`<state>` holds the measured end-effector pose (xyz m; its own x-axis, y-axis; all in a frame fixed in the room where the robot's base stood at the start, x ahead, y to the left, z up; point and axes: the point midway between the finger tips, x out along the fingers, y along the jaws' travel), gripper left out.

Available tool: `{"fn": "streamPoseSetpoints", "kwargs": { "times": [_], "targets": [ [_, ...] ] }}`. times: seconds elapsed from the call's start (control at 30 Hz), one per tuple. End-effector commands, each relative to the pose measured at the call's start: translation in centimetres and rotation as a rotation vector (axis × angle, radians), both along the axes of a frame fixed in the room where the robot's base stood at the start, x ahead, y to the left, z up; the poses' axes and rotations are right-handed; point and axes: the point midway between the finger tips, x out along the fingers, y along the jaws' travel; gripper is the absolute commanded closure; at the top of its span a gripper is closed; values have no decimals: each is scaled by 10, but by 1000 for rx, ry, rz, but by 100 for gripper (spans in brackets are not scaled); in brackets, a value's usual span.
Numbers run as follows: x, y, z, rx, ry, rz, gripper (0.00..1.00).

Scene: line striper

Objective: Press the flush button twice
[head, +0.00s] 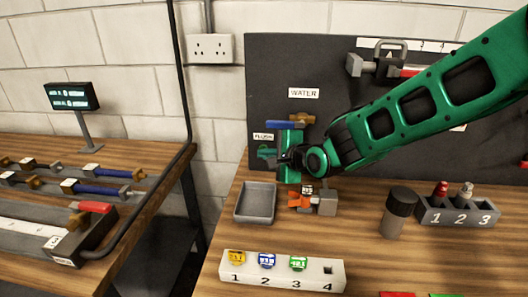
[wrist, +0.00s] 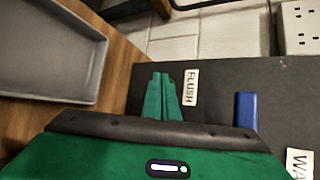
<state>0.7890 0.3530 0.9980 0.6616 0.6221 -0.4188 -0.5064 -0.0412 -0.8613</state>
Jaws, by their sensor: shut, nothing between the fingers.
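The FLUSH label (head: 263,137) is on the dark upright panel, and it also shows in the wrist view (wrist: 190,87). A green round shape just under it, seemingly the flush button (head: 265,152), is partly hidden by my gripper. My gripper (head: 277,160) is at the panel, close to this button. In the wrist view its green fingers (wrist: 162,96) are together and empty, with their tips beside the label. A small darker green bit shows at the tips; I cannot tell whether they touch the button.
A blue-handled valve (head: 281,124) sits under the WATER label (head: 303,93), close above my gripper. Below are a grey tray (head: 254,216), an orange-and-grey fitting (head: 325,203) and a numbered white block (head: 250,279). A dark cylinder (head: 395,222) stands to the right.

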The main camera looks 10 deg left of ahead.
Motion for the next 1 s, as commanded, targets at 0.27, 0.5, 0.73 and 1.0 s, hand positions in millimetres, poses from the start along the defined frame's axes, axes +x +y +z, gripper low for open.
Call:
{"fn": "streamPoseSetpoints", "kwargs": {
  "times": [0.27, 0.5, 0.73, 1.0],
  "targets": [
    [3, 0, 0, 0, 0, 0, 100],
    [4, 0, 0, 0, 0, 0, 100],
    [4, 0, 0, -1, 0, -1, 100],
    [-7, -1, 0, -1, -1, 0, 100]
  ]
}}
